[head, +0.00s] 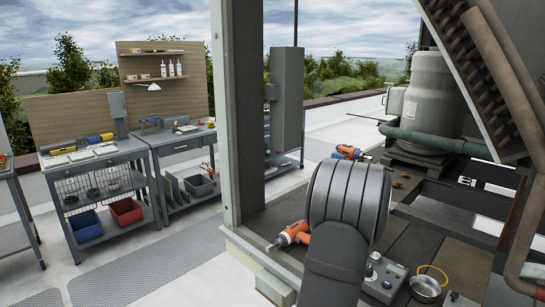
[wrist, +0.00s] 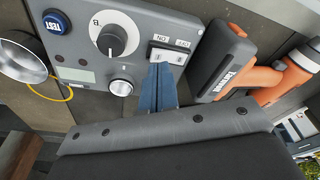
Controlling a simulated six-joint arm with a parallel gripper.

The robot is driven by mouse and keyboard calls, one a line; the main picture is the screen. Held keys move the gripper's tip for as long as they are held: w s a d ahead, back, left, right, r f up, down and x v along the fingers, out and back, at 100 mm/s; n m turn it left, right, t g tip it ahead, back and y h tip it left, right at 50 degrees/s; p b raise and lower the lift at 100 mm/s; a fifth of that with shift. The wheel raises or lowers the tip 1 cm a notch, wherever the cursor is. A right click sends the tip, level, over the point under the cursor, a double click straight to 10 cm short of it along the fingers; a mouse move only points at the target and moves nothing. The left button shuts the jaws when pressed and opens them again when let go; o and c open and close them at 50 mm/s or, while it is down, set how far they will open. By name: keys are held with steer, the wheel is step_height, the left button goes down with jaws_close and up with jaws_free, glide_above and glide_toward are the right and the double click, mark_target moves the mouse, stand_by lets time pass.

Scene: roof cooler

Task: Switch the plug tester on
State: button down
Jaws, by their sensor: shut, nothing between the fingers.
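The plug tester (wrist: 75,45) is a grey box with a blue TEST button, a large black knob marked B, a smaller silver knob and a white rocker switch (wrist: 167,54) labelled ON and OFF. The tester also shows in the head view (head: 384,277), right of my arm. My gripper (wrist: 162,68) is shut and empty, its blue fingers together. Their tips are at the lower edge of the rocker switch; I cannot tell whether they touch it. Which way the rocker is tilted is unclear. In the head view my arm hides the gripper and the switch.
An orange and grey drill (wrist: 240,70) lies close to the right of the tester in the wrist view. A metal bowl (wrist: 20,58) and a yellow ring (wrist: 62,92) are on its left. A grey post (head: 238,110) stands left of my arm in the head view.

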steer(key=shift+f, duration=0.95)
stand_by(0.6)
steer(key=shift+r, duration=3.55)
steer(key=shift+f, duration=0.15)
step_height(320, 180, down, 7)
steer(key=shift+r, duration=0.15)
steer(key=shift+r, duration=0.1)
